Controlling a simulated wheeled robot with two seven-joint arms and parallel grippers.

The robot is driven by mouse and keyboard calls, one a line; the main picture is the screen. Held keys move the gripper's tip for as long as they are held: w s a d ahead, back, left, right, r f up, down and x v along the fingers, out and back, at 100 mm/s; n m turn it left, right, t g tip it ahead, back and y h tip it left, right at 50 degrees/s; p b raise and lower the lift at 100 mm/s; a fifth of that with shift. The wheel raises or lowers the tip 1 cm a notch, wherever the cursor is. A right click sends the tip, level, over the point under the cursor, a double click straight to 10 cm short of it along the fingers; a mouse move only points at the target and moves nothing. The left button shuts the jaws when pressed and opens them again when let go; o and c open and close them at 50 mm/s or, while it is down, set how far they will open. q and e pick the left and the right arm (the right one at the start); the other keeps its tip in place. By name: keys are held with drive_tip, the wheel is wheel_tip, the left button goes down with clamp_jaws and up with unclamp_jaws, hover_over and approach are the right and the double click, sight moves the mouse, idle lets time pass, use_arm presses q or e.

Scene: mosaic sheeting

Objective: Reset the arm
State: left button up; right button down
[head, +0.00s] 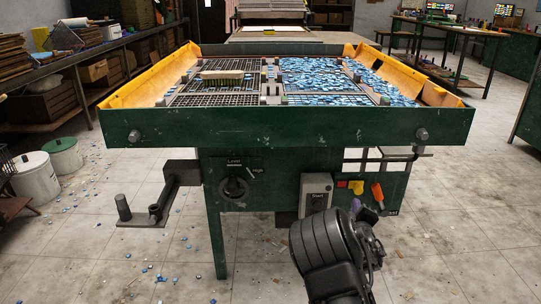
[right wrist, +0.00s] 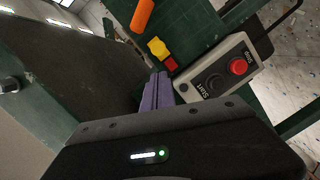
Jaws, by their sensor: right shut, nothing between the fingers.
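My right arm comes up from the bottom of the head view, in front of the green machine (head: 270,135). Its gripper's purple fingertips (head: 356,205) just show beside the dark wrist. In the right wrist view the purple fingers (right wrist: 157,92) are together with nothing between them. They point at the machine's front, close to the grey control box (right wrist: 222,72) with its Start button and red Stop button. Whether they touch the box cannot be told. The box also shows in the head view (head: 316,194), left of my wrist. My left gripper is not in view.
The tray holds dark grids, blue tiles (head: 325,75) and a brush (head: 222,77). A Level knob (head: 234,187) and an orange handle (head: 377,194) are on the front. A crank (head: 157,210) sticks out left. White buckets (head: 64,156) stand left; tiles litter the floor.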

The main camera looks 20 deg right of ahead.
drive_tip(key=s+a+f+m+g+y, duration=0.25)
drive_tip(key=s+a+f, duration=0.3)
drive_tip(key=f, duration=0.35)
drive_tip(key=s+a+f+m+g+y, duration=0.1)
drive_tip(key=s+a+f+m+g, duration=0.15)
drive_tip(key=s+a+f, duration=0.5)
drive_tip(key=s+a+f+m+g+y, duration=0.25)
drive_tip(key=a+f, duration=0.25)
drive_tip(key=f, duration=0.6)
drive_tip(key=s+a+f+m+g+y, duration=0.1)
drive_tip(key=s+a+f+g+y, duration=0.3)
drive_tip(key=s+a, duration=0.9)
drive_tip(key=s+a+r+g+y, duration=0.1)
drive_tip(key=s+a, duration=0.3)
drive_tip(key=a, duration=0.3)
drive_tip(key=s+a+g+y, duration=0.1)
drive_tip(key=s+a, duration=0.3)
drive_tip(key=a, duration=0.2)
use_arm(q)
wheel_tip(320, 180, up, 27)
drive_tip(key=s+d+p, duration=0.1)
drive_tip(key=p, duration=2.6)
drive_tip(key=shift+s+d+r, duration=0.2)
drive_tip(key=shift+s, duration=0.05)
use_arm(e)
wheel_tip(320, 180, up, 28)
drive_tip(key=a, duration=0.2)
drive_tip(key=shift+s+f, duration=0.25)
drive_tip(key=shift+s, duration=0.15)
